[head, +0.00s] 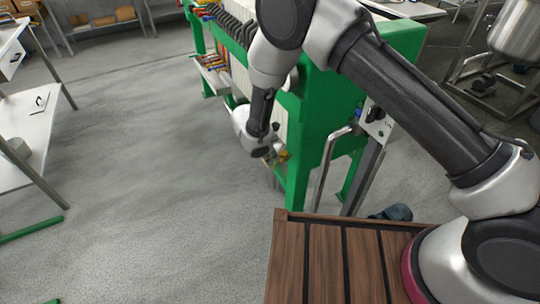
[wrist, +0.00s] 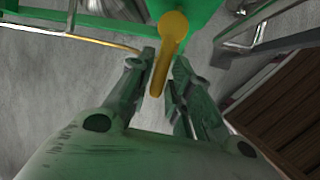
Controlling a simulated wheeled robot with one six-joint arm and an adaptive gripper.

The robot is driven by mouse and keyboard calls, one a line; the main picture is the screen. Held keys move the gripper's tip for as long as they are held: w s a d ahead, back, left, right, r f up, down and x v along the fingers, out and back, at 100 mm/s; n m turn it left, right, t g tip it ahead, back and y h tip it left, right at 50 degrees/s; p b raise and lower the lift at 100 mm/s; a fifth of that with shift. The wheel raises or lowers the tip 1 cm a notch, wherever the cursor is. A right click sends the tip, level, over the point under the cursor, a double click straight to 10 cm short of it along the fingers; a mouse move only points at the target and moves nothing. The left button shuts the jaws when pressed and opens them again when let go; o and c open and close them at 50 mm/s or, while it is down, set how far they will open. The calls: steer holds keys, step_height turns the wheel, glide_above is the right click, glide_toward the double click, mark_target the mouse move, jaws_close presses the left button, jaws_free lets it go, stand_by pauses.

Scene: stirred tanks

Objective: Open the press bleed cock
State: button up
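The press bleed cock shows in the wrist view as a yellow lever (wrist: 168,45) with a rounded top, set against the green press frame (wrist: 203,12). Its lower end lies between the two fingers of my gripper (wrist: 164,72). The fingers stand open on either side of the lever, with a narrow gap showing; I cannot tell whether either one touches it. In the head view my gripper (head: 271,157) is low at the near end of the green press (head: 318,125), beside a small yellow part (head: 284,155). My wrist hides most of the cock there.
A grey control post (head: 375,130) and a bent metal pipe (head: 327,165) stand just right of the press end. A white table (head: 30,125) is at left. The grey floor (head: 140,180) between is open. A wooden slatted top (head: 330,265) is in front.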

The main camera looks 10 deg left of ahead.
steer(key=shift+o, duration=0.5)
steer(key=v, duration=1.2)
